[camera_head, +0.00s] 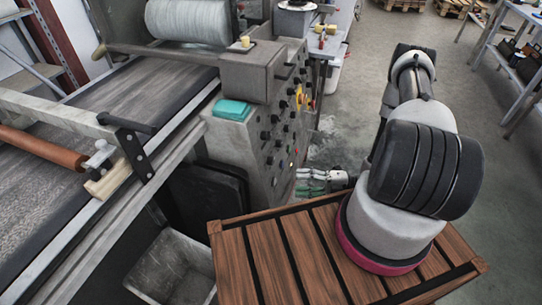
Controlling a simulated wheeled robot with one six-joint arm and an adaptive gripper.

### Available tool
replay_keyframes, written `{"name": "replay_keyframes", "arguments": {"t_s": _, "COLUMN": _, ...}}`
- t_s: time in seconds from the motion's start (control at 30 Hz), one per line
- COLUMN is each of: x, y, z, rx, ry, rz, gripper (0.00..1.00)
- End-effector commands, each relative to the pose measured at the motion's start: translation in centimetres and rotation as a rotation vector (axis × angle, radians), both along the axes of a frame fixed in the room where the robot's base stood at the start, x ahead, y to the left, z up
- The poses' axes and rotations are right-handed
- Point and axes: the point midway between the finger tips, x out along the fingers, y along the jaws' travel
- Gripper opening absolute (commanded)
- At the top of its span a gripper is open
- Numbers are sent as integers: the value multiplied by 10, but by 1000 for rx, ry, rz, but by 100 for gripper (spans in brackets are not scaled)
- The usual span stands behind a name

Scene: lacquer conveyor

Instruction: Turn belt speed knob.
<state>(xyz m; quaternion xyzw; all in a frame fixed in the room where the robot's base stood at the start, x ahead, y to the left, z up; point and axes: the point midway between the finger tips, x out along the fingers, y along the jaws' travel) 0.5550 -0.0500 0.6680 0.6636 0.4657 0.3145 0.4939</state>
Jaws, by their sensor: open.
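The control panel (254,160) is the grey right side of the lacquer machine, in the upper middle of the head view. I cannot tell which knob sets the belt speed. My gripper (302,181) is open, low in front of the panel's right edge, with its fingers pointing left toward the panel. It looks empty. The picture does not show whether the fingertips touch the panel or are apart from it. The lower right part of the panel is partly behind the gripper.
The conveyor belt (150,88) runs along the left, with an orange-brown roller (38,146) over it. A teal pad (232,109) lies on the machine's ledge. A grey open bin (160,272) stands low at the left.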

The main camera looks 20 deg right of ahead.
Motion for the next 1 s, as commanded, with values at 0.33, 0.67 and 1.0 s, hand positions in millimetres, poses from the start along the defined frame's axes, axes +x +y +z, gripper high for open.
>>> {"name": "replay_keyframes", "arguments": {"t_s": 0.33, "x": 54, "y": -18, "z": 7, "rx": 250, "ry": 406, "rz": -188, "gripper": 50}}
{"name": "replay_keyframes", "arguments": {"t_s": 0.67, "x": 70, "y": 11, "z": 8, "rx": 281, "ry": 469, "rz": -180, "gripper": 50}}
{"name": "replay_keyframes", "arguments": {"t_s": 1.0, "x": 93, "y": 47, "z": 8, "rx": 280, "ry": 467, "rz": -183, "gripper": 50}}
